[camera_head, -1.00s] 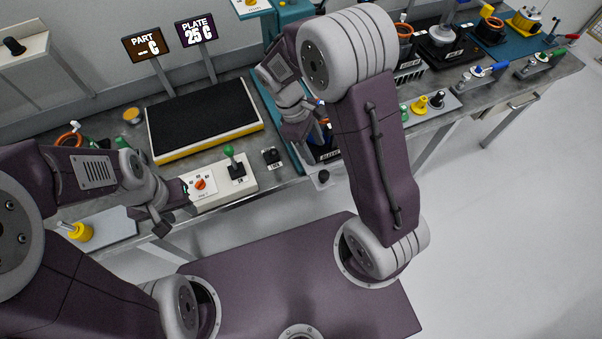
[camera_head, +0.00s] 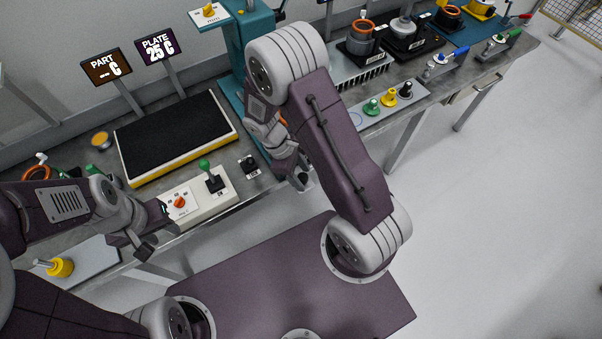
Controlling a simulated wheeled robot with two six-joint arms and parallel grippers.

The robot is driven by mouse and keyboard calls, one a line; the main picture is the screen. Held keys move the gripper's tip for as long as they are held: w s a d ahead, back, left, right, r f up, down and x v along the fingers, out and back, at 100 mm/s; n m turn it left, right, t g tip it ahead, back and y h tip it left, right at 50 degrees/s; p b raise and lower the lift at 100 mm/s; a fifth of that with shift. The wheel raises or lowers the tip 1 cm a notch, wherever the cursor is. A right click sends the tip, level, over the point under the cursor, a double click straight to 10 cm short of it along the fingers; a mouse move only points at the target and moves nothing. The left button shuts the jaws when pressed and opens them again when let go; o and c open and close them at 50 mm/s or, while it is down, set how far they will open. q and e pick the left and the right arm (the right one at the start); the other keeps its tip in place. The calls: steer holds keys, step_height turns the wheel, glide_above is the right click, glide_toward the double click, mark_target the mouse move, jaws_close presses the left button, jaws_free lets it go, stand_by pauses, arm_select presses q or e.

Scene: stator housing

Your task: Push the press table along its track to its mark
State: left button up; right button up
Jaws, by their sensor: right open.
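The teal press (camera_head: 246,45) stands at the back of the bench, behind my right arm. Its press table and track are hidden by that arm, so I cannot tell where the table sits relative to its mark. My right gripper (camera_head: 302,182) is open at the bench's front edge, just right of a small black knob unit (camera_head: 250,165). I cannot see anything between its fingers. My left gripper (camera_head: 150,228) is over the front edge at the left, beside the switch box (camera_head: 190,203). Its finger gap is not clear.
A black hot plate (camera_head: 175,135) with a yellow front lies left of the press. Signs reading PART and PLATE 25 C stand behind it. A green-knobbed lever (camera_head: 205,165) rises from the switch box. Green, yellow and black plugs (camera_head: 389,97) stand to the right. The floor at right is clear.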

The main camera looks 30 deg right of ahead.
jaws_close()
stand_by(1.4)
